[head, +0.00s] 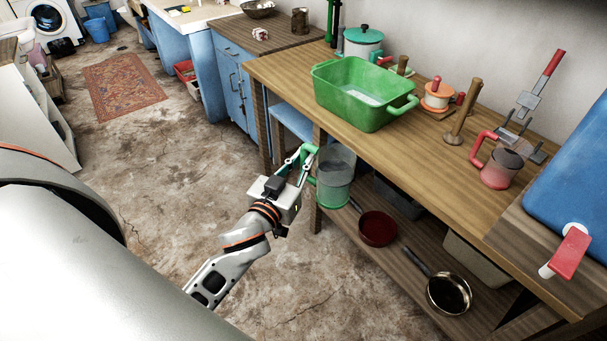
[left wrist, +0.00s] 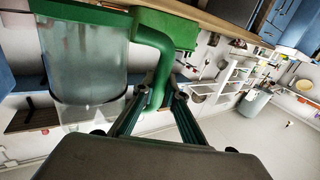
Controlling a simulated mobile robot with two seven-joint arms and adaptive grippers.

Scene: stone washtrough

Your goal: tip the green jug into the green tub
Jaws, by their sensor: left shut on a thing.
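The green jug (head: 336,180) has a clear body and a green handle. My left gripper (head: 308,155) is shut on its handle and holds it in the air at the table's front edge. The jug looks about upright in the head view. Its clear body also shows at the left of the left wrist view (left wrist: 85,65), with the handle (left wrist: 160,65) between my fingers. The green tub (head: 352,108) stands on the wooden table, up and right of the jug and apart from it. Its floor shows pale; I cannot tell if it holds anything. My right gripper is not in view.
The wooden table (head: 420,150) also bears a white pot with a green lid (head: 362,42), an orange spool (head: 437,95), a red jug (head: 497,165) and a blue container (head: 572,160). A red pan (head: 377,228) and a dark pan (head: 449,294) lie on the lower shelf.

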